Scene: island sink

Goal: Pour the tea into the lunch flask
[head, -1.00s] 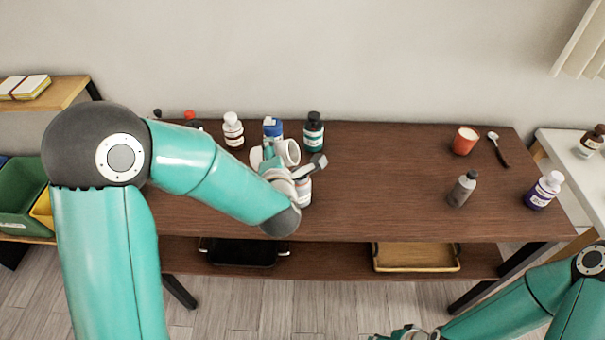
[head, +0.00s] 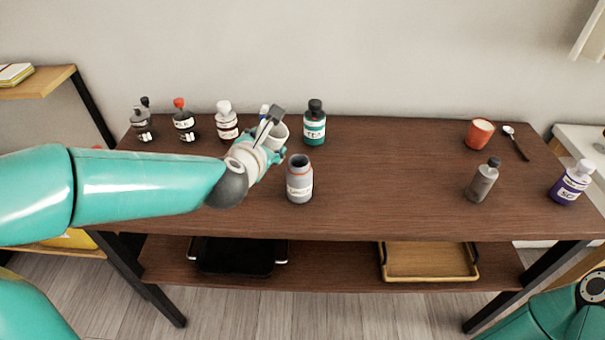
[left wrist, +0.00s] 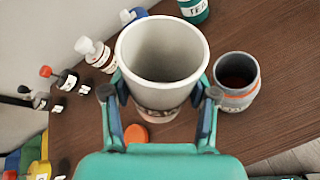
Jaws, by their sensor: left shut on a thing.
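My left gripper (head: 268,136) is shut on a white open cup (head: 277,135). In the left wrist view the cup (left wrist: 160,62) sits between both fingers; its pale inside shows no liquid, and its label is mostly hidden. A grey open jar with an orange ring (head: 300,182), which looks like the lunch flask, stands upright on the table, right of and nearer than the cup, apart from it. Dark red contents show inside the jar (left wrist: 237,83) in the left wrist view. A teal bottle labelled TEA (head: 315,127) stands capped behind. My right gripper is out of view.
Several bottles, including a white-capped one (head: 227,121) and a red-capped one (head: 184,121), stand at the back left. The table's middle right is clear. An orange disc (left wrist: 136,133) lies near the cup.

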